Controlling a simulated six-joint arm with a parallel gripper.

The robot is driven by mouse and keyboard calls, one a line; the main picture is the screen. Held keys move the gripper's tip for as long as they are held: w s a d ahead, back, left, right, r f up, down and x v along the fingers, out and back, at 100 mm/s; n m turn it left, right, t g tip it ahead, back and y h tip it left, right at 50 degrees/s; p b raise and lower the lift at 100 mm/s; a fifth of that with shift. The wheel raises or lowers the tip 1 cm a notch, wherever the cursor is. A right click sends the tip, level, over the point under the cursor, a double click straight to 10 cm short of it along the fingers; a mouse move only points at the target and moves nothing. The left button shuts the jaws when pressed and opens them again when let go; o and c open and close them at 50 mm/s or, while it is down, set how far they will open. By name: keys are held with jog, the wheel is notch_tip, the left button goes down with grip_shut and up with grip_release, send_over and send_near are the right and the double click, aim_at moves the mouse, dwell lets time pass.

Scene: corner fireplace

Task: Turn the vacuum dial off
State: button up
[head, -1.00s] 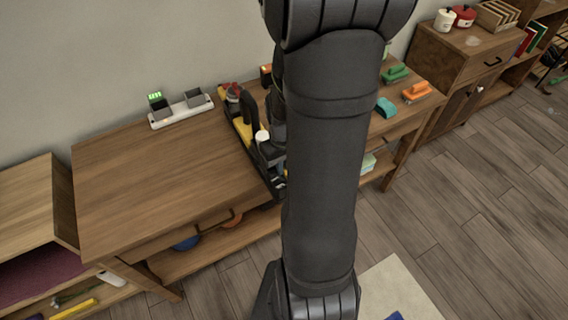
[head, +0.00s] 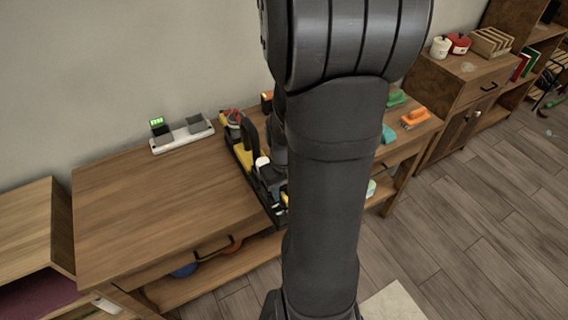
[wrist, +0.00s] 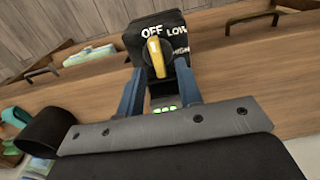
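The vacuum dial (wrist: 156,57) is a yellow pointer knob on a black housing (wrist: 133,45) marked OFF, LOW and a third label that is partly hidden. The knob's upper end lies just below OFF, but I cannot tell which end is the pointer. My gripper (wrist: 159,67) has its two blue fingers apart, one on each side of the knob in the wrist view, with gaps showing between them and the knob. Small green lights (wrist: 163,107) show between the fingers. In the head view my arm hides the gripper and the dial.
A wooden table (head: 150,195) carries a black caddy (head: 243,160) with tools and a white strip (head: 182,138) with two dark boxes, one lit green. Teal and orange brushes (head: 415,118) lie to the right of my arm. The table's left part is clear.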

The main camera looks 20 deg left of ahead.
notch_tip(320, 180, up, 16)
jog(key=shift+r, duration=0.15)
dwell(0.3)
notch_tip(320, 180, down, 18)
jog(key=shift+r, duration=0.25)
dwell(0.6)
jog(key=shift+r, duration=0.1)
